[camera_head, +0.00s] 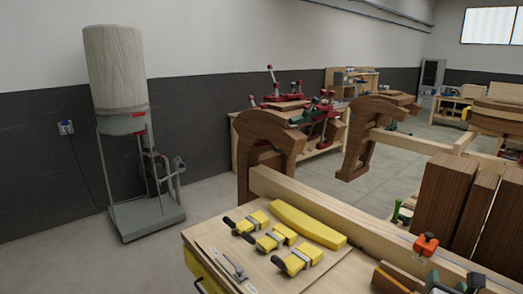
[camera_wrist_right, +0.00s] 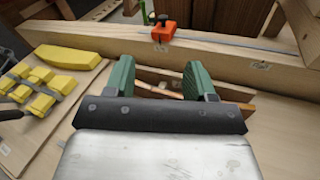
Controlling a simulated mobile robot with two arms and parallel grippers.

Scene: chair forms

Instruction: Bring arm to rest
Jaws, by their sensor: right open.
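The gripper is open, over the workbench top (camera_wrist_right: 65,135). Brown wooden pieces (camera_wrist_right: 222,93) lie beyond and partly behind the fingers; the hand hides part of them. My left gripper is in neither view.
A long wooden beam (camera_head: 335,216) crosses the bench, with an orange clamp (camera_head: 426,245) and upright dark boards (camera_head: 440,200) near it. Yellow clamps (camera_head: 270,238) and a yellow curved block (camera_head: 308,224) lie left. A dust collector (camera_head: 130,130) stands on open floor.

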